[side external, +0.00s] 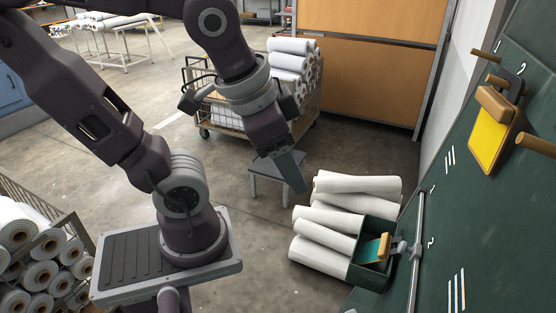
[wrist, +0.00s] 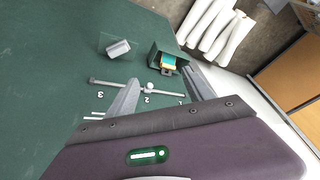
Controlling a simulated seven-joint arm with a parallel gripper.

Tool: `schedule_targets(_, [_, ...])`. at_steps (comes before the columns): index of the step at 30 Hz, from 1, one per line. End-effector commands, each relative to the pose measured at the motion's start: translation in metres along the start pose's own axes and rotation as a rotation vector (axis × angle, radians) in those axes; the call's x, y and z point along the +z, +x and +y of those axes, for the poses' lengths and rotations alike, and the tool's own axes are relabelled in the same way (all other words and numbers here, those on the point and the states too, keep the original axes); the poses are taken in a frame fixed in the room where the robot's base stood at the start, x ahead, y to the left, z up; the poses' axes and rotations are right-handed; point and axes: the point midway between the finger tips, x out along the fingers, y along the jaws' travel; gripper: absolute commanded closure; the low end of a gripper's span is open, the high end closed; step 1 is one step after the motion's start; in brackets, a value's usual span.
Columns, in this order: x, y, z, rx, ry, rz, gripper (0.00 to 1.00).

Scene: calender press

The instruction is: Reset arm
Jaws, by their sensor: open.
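My gripper (side external: 298,187) hangs in free air left of the green panel (side external: 425,255) in the side view, pointing down. In the wrist view, my gripper (wrist: 161,78) has its two fingers spread, with nothing held between them. Beyond the fingers is the green panel (wrist: 60,60) with a grey rail (wrist: 115,83), a small knob (wrist: 148,88) on it and white numbers 1, 2 and 3. The rail (side external: 416,225) and grey knob (side external: 400,247) also show in the side view, apart from my gripper.
A dark green box (side external: 369,275) by the panel holds a teal and tan piece (side external: 375,247). A yellow plate (side external: 489,138) with a wooden handle hangs near wooden pegs (side external: 536,145). White rolls (side external: 325,223) lie beside the box. A grey block (wrist: 119,48) is on the panel.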

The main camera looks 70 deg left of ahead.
Motion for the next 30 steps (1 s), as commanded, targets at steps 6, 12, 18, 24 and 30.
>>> schedule_targets(6, [0.0151, -0.0168, 0.0050, 0.065, -0.160, 0.078, 0.39])
schedule_targets(12, [0.0147, -0.0168, 0.0049, 0.064, -0.157, 0.078, 0.39])
schedule_targets(18, [0.0144, -0.0168, 0.0048, 0.063, -0.155, 0.078, 0.39])
schedule_targets(24, [0.0144, -0.0168, 0.0048, 0.063, -0.155, 0.078, 0.39])
schedule_targets(30, [0.0144, -0.0168, 0.0048, 0.063, -0.155, 0.078, 0.39])
